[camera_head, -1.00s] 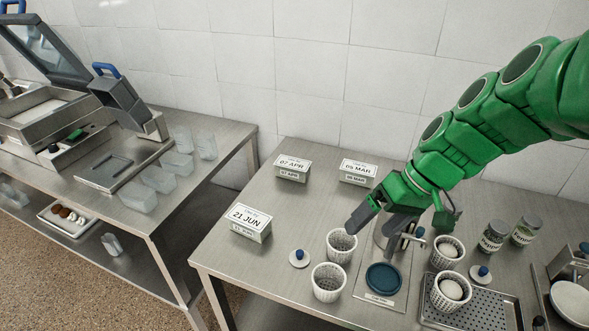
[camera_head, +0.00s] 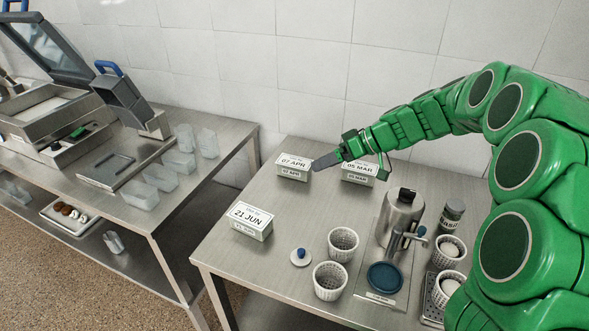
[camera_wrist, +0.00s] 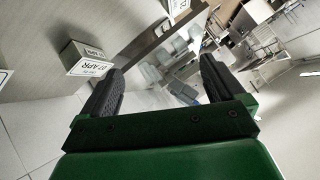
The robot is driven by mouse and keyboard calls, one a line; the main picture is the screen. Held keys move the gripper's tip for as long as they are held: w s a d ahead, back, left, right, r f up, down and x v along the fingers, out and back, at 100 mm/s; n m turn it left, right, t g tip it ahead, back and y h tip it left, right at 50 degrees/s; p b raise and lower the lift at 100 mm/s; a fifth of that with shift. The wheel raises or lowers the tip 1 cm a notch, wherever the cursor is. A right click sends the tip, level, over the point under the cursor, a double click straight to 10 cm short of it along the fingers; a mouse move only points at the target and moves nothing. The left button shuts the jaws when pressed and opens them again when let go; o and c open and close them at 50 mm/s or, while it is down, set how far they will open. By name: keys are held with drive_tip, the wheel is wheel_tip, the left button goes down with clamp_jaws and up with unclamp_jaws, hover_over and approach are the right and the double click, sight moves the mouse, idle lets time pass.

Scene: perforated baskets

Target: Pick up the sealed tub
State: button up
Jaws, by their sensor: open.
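Several clear plastic tubs stand on the left steel table, among them one at the front (camera_head: 139,195) and one at the back (camera_head: 207,143). I cannot tell which of them is sealed. My gripper (camera_head: 326,161) is above the right table, beside the 07 APR block, and well to the right of the tubs. In the wrist view my gripper (camera_wrist: 162,70) shows its two dark fingers apart with nothing held. Clear tubs (camera_wrist: 184,60) show small and far off beyond the fingers.
The date blocks 07 APR (camera_head: 292,167), 05 MAR (camera_head: 359,173) and 21 JUN (camera_head: 250,221) stand on the right table. A hinged-lid machine (camera_head: 60,120) occupies the left table. White perforated baskets (camera_head: 342,243) and a steel canister (camera_head: 398,217) stand nearer. A gap separates the tables.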

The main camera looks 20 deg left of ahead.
drive_tip(key=w+a+f+n+y, duration=0.1)
drive_tip(key=w+a+f, duration=0.1)
drive_tip(key=w, duration=0.2)
drive_tip(key=w+a+f+n, duration=0.1)
drive_tip(key=w+a+f, duration=0.2)
drive_tip(key=w, duration=0.1)
drive_tip(key=n+t+y, duration=0.2)
approach(296, 162)
drive_tip(key=shift+w+a+f, duration=0.1)
drive_tip(key=shift+a+f, duration=0.1)
drive_tip(key=shift+a, duration=0.35)
drive_tip(key=shift+x, duration=3.9)
drive_tip(key=c, duration=1.3)
